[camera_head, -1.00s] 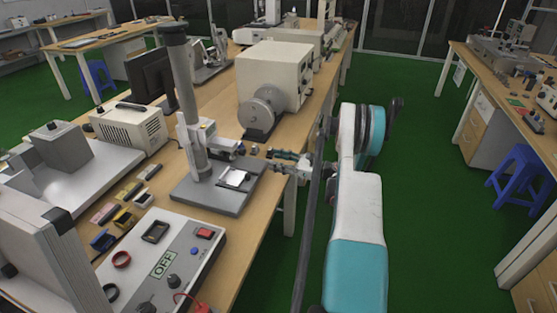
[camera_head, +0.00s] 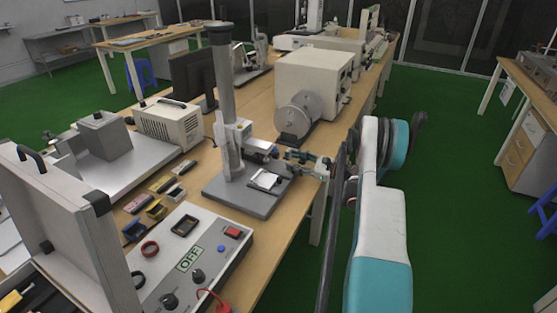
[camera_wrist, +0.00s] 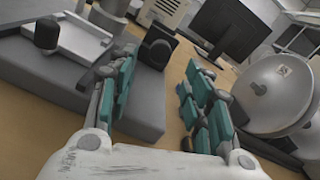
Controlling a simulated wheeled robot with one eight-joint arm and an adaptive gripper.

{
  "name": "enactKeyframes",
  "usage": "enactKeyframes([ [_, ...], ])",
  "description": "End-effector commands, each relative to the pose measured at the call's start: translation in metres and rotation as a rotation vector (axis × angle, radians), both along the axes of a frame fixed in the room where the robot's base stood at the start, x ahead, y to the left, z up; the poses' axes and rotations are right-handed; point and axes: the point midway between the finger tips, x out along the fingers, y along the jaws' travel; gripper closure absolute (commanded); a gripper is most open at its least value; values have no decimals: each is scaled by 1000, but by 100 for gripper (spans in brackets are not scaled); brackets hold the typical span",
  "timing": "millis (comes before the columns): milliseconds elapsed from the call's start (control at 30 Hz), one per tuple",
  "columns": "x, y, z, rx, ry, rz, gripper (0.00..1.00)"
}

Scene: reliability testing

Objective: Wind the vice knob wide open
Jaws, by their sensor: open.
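The vice is on a grey test stand (camera_head: 238,205) with a tall column, at the edge of the wooden bench. Its dark knob (camera_head: 274,154) points right, towards my gripper (camera_head: 288,160). I see no clear contact. The vice jaws are too small to make out.
A round metal disc (camera_head: 297,112) on a cream machine (camera_head: 312,78) stands close behind my gripper; it also fills the right of the wrist view (camera_wrist: 272,92). A control box (camera_head: 205,245) reading OFF lies in front.

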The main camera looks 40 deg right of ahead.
Motion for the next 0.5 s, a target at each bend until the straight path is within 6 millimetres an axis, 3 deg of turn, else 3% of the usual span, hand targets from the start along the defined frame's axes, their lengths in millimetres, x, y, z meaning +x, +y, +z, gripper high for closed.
enactKeyframes([
  [300, 53, 24, -2, 1, 1, 1, 54],
  [500, 70, 31, -1, 1, 0, 0, 54],
])
